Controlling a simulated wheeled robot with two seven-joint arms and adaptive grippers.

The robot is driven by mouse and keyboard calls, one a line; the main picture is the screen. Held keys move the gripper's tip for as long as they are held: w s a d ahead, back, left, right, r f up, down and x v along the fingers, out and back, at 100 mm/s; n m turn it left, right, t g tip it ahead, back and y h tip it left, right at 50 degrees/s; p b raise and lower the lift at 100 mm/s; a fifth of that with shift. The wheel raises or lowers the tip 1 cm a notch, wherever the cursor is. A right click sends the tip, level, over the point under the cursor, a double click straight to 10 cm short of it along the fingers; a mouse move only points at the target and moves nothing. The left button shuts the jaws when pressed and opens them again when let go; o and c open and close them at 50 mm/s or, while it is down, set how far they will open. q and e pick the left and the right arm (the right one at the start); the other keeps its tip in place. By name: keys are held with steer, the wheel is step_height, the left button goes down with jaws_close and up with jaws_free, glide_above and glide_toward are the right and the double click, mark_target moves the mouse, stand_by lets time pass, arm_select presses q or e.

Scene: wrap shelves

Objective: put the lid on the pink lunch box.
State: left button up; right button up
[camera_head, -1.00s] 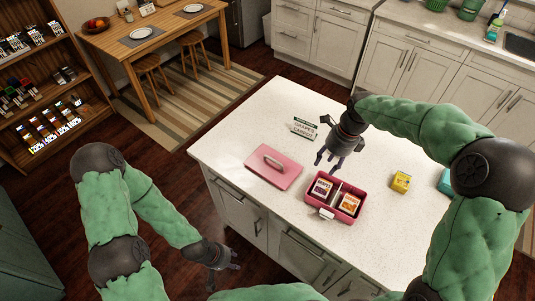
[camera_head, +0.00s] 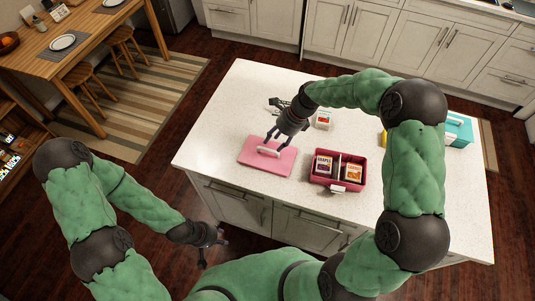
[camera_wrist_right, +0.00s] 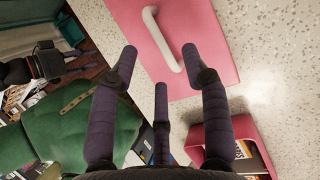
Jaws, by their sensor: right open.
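The pink lid (camera_head: 259,161) lies flat on the white counter, with a pale bar handle (camera_head: 268,152) on top. My right gripper (camera_head: 276,138) is open, just above and behind the handle. In the right wrist view the open fingers (camera_wrist_right: 158,65) point toward the lid (camera_wrist_right: 212,65), and its handle (camera_wrist_right: 163,40) runs beyond and between the fingertips, not gripped. The pink lunch box (camera_head: 338,186) stands open to the right of the lid, with a grapes pack (camera_head: 323,165) and an orange-labelled pack (camera_head: 353,172) inside. My left gripper (camera_head: 212,246) hangs open and empty off the counter's front.
A small white-and-red pack (camera_head: 323,119) stands behind the lunch box. A sign (camera_head: 278,104) is partly hidden by my right gripper. A yellow item (camera_head: 383,138) is mostly hidden by my right arm, and a teal box (camera_head: 458,131) stands at the right. The counter's front right is clear.

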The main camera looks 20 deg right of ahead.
mark_target(268, 150)
steer(key=shift+b+x, duration=0.45)
steer(key=shift+x, duration=2.4)
steer(key=shift+s, duration=0.1)
jaws_close()
steer(key=shift+r, duration=0.1)
